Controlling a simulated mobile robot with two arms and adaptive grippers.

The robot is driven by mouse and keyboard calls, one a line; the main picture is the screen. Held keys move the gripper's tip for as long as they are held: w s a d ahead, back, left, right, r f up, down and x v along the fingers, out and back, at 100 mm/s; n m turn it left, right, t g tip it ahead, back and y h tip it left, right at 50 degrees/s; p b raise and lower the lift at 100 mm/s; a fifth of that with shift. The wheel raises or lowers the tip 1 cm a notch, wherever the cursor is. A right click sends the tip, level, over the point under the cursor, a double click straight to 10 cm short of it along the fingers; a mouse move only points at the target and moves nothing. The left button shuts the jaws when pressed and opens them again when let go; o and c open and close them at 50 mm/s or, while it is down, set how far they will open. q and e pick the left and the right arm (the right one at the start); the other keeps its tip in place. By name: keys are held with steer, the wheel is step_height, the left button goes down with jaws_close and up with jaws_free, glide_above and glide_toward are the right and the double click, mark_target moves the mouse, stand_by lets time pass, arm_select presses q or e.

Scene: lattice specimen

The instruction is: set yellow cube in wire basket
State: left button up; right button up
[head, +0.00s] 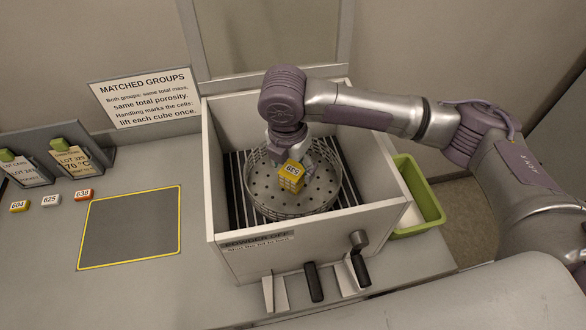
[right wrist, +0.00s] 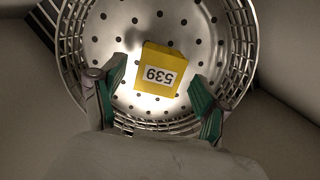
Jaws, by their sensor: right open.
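The yellow cube (head: 291,178), labelled 539, is inside the round wire basket (head: 262,206), over its perforated metal floor. The cube also shows in the right wrist view (right wrist: 158,68). My right gripper (head: 290,160) reaches down into the basket from above. In the right wrist view its two green-padded fingers (right wrist: 158,88) are spread on either side of the cube, with gaps to both. Whether the cube rests fully on the basket floor is hard to tell. My left gripper is not in view.
The basket stands in an open white-walled box (head: 215,190) with handles in front. A green bin (head: 425,190) is at its right. A yellow-edged grey mat (head: 130,228), small tags (head: 50,200) and a sign (head: 143,97) lie left.

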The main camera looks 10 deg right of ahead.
mark_target(289, 174)
step_height(289, 174, up, 10)
steer(key=b, duration=0.2)
steer(key=shift+s+a+r, duration=0.2)
steer(key=shift+s+a, duration=0.25)
